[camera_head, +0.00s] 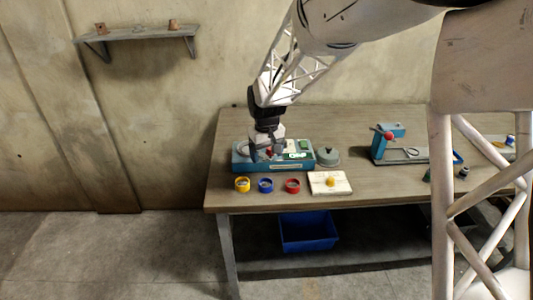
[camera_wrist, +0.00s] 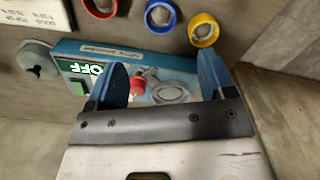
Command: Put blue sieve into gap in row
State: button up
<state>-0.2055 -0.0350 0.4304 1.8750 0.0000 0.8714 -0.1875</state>
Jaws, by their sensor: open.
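The blue sieve (camera_head: 266,185) is a small round cup on the table's front part, between a yellow sieve (camera_head: 242,184) on its left and a red sieve (camera_head: 292,185) on its right. In the wrist view the blue sieve (camera_wrist: 160,15) is at the top edge, partly cut off, beside the yellow (camera_wrist: 203,29) and red (camera_wrist: 100,6) ones. My gripper (camera_head: 262,153) is open and empty over the teal machine (camera_head: 247,165), behind the sieves. Its two blue finger pads (camera_wrist: 163,76) stand apart in the wrist view. I cannot make out a clear gap in the row.
The machine shows a lit green OFF sign (camera_wrist: 88,68), a red knob (camera_wrist: 136,86) and a round ring (camera_wrist: 172,93). A white board with a yellow knob (camera_head: 330,181) lies right of the sieves.

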dwell(0.3)
jog(key=s+d+r+m+t, duration=0.1)
jog(key=s+d+r, duration=0.3)
jog(key=s, duration=0.4)
jog(key=s+d+r+m, duration=0.1)
jog(key=s+d+r, duration=0.35)
jog(key=s, duration=0.45)
jog(key=s+d+r+m+t, duration=0.1)
jog(key=s+d+r, duration=0.2)
jog(key=s+r, duration=0.35)
jog(key=s+d+f+m, duration=0.1)
jog(key=s+d+f, duration=0.1)
jog(key=s, duration=1)
jog(key=shift+s+d+f+m+t, duration=0.2)
jog(key=shift+s+d+m+t, duration=0.1)
jog(key=shift+s+m, duration=0.1)
